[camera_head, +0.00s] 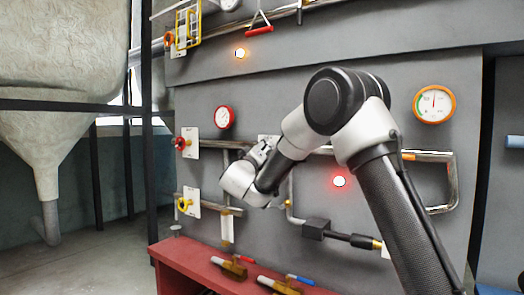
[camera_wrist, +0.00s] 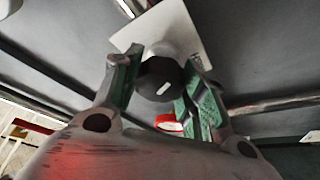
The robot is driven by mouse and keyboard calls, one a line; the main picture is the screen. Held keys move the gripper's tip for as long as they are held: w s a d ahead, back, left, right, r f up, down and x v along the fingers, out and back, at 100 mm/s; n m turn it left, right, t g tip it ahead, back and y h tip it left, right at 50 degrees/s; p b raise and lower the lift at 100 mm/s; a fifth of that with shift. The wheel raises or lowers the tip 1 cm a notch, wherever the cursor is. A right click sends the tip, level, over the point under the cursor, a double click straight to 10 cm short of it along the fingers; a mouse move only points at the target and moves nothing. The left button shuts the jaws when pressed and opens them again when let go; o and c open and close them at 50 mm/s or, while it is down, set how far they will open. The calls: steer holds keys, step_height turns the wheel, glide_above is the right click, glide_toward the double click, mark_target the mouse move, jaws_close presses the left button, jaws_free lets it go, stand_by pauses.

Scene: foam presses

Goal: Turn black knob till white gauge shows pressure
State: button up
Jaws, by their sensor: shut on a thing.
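The black knob (camera_wrist: 158,78) is round and dark with a short white mark on its face. It stands in front of a white plate (camera_wrist: 193,28) in the wrist view. My gripper (camera_wrist: 160,75) has a green-padded finger on each side of the knob and is shut on it. In the head view my wrist hides the knob, and part of the white plate (camera_head: 268,141) shows above. A red-rimmed gauge with a white face (camera_head: 224,117) hangs left of my arm; its reading is too small to tell. An orange-rimmed gauge (camera_head: 433,104) at right has a pale face, coloured marks and a needle pointing roughly up.
A red valve knob (camera_head: 181,143) and a yellow one (camera_head: 184,204) sit on plates at left. A red lamp (camera_head: 339,181) glows beside my arm. Pipes (camera_head: 437,157) run along the grey panel. A red bench (camera_head: 195,265) with tools stands below.

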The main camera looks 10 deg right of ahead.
steer(key=shift+f, duration=0.25)
steer(key=o, duration=1)
steer(key=shift+r, duration=0.15)
steer(key=v, duration=1.2)
steer(key=shift+d, duration=0.15)
